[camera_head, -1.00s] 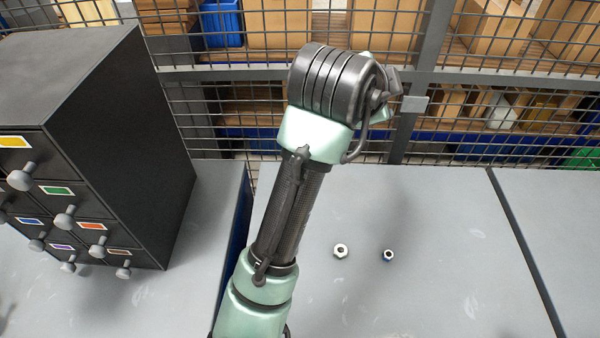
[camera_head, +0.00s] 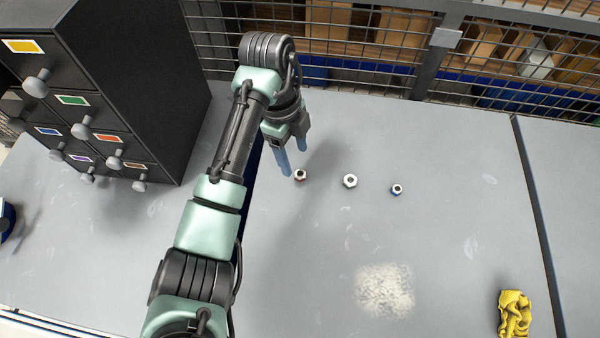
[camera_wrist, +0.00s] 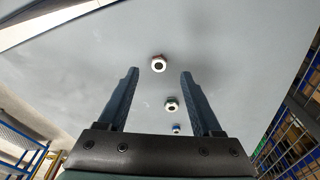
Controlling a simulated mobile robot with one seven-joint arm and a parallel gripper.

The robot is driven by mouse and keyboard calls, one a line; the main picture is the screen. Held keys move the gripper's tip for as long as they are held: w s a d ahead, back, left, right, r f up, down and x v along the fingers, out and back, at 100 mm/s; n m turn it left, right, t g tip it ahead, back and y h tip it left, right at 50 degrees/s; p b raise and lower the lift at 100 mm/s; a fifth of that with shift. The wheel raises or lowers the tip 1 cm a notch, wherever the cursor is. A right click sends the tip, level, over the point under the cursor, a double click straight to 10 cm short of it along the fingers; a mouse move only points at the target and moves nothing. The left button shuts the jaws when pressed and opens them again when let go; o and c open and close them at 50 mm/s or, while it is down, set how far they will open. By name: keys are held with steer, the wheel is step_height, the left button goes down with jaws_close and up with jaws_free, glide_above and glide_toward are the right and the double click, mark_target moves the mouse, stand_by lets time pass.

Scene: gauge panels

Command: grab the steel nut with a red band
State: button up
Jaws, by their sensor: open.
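The steel nut with a red band (camera_head: 300,174) lies on the grey bench, just beside my fingertips in the head view. It also shows in the wrist view (camera_wrist: 158,63), with a reddish edge, centred between the fingertips in the picture. My gripper (camera_head: 294,160) points down with its blue fingers apart and empty; both fingers also show in the wrist view (camera_wrist: 160,73). I cannot tell the exact height of the fingertips above the bench.
A black drawer cabinet (camera_head: 140,90) with coloured labels stands left of my arm. A wire mesh fence (camera_head: 350,45) runs behind the bench (camera_head: 450,250). A yellow crumpled cloth (camera_head: 514,312) lies at the front right. A pale speckled patch (camera_head: 384,290) marks the bench.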

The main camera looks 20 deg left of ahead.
mark_target(300, 173)
steer(key=f, duration=0.2)
steer(key=d+f+p, duration=0.1)
steer(key=f, duration=0.1)
steer(key=shift+s+d, duration=0.1)
steer(key=shift+s, duration=0.1)
steer(key=shift+d+f, duration=0.1)
steer(key=shift+f, duration=0.55)
jaws_close()
